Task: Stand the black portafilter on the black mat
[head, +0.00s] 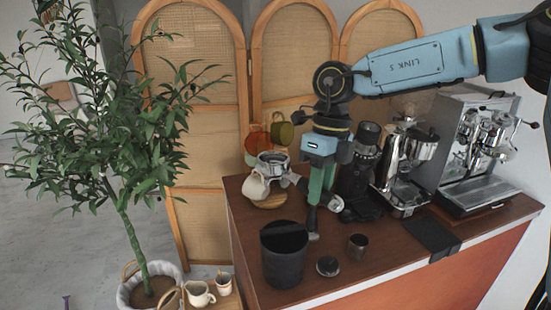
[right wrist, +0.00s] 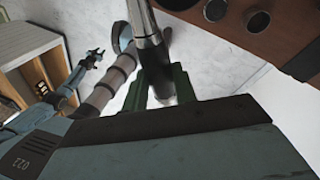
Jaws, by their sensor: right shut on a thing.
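The portafilter has a chrome basket (head: 272,160) that shows in the head view at the back left of the counter, above a pale jug. Its neck runs right and down to my right gripper (head: 320,192), whose green fingers point down. In the right wrist view the black handle (right wrist: 156,72) with its chrome collar sits between the fingers of the right gripper (right wrist: 162,92). The gripper is shut on the handle; the basket is outside that view. The black mat (head: 430,236) lies bare at the counter's front right edge.
A black bin (head: 284,255), a round dark-topped piece (head: 328,266) and a small metal cup (head: 358,245) stand along the front. A black grinder (head: 362,160), a chrome machine (head: 405,165) and an espresso machine (head: 480,145) fill the back right. The pale jug (head: 255,187) stands back left.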

